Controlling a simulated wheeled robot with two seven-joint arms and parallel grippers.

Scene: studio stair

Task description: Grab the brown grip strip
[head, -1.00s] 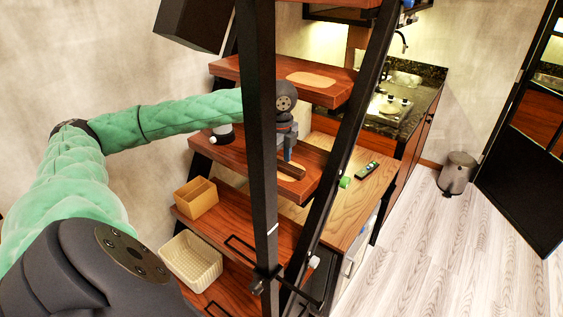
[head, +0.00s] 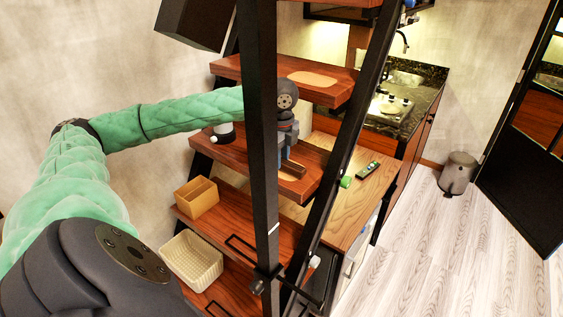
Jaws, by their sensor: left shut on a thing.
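My left gripper (head: 287,159) reaches in from the left, behind the black post, and points down over the middle wooden tread (head: 309,186). It is shut on a small dark brown strip (head: 293,169), seen at its fingertips. The strip is at the tread's surface; I cannot tell whether it still touches the wood. The black post hides part of my left wrist and the tread. My right gripper is not in view.
Black stair posts (head: 262,130) stand close to my left arm. A light tan patch (head: 313,80) lies on the tread above. A tan box (head: 197,199) and a cream basket (head: 191,259) sit on lower treads. A remote (head: 368,170) and green item (head: 346,182) lie on the counter.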

